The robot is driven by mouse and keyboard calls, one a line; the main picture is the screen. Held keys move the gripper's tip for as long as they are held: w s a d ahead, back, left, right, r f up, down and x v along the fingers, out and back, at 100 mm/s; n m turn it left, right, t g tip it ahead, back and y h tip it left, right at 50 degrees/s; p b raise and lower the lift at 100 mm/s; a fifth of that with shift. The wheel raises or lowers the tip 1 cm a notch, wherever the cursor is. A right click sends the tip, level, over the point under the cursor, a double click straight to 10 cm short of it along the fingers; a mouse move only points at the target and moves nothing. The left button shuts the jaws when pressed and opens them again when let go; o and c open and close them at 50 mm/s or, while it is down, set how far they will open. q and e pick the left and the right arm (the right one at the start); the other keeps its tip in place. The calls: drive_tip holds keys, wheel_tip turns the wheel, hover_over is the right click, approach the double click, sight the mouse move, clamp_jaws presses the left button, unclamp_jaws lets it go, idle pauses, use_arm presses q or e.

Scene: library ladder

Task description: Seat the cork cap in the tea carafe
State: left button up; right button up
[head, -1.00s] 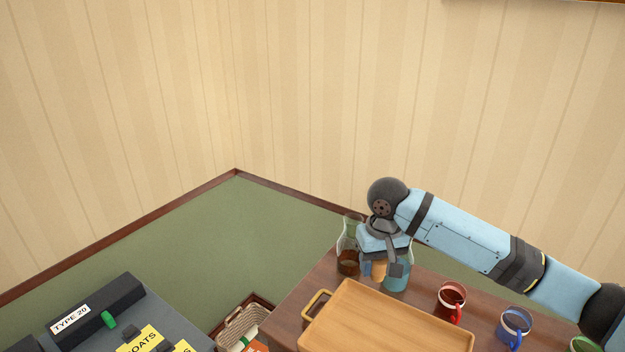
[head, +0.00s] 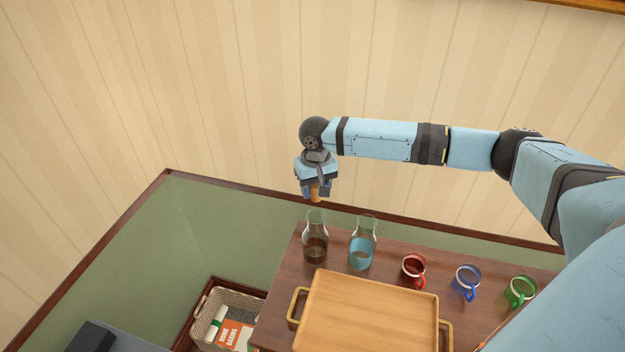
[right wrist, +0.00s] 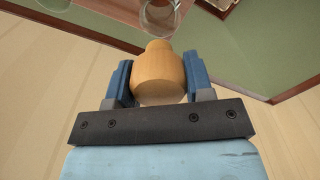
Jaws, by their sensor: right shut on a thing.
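The cork cap (head: 315,195) is held between the fingers of my right gripper (head: 318,188). In the right wrist view the tan cap (right wrist: 158,75) sits between both blue fingers, its narrower end pointing away from the palm. The cap is in the air above the tea carafe (head: 315,247), a clear glass flask with brown liquid and an open mouth. A gap shows between cap and carafe. Part of a glass vessel (right wrist: 161,14) shows beyond the cap in the right wrist view. My left gripper is not in view.
A second carafe (head: 362,247) with blue liquid stands just right of the tea carafe. Red (head: 413,269), blue (head: 467,282) and green (head: 520,291) mugs stand farther right. A wooden tray (head: 368,316) lies in front. A basket (head: 228,303) is at lower left.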

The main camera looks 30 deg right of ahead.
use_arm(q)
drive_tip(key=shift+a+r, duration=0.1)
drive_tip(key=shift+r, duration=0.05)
use_arm(e)
drive_tip(key=shift+s, duration=0.15)
drive_tip(key=shift+f, duration=1.45)
drive_tip(key=shift+f+b, duration=0.45)
drive_tip(key=shift+f, duration=0.9)
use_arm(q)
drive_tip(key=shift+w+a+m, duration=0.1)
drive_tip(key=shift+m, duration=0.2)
use_arm(e)
drive_tip(key=shift+f, duration=0.1)
drive_tip(key=shift+p, duration=0.5)
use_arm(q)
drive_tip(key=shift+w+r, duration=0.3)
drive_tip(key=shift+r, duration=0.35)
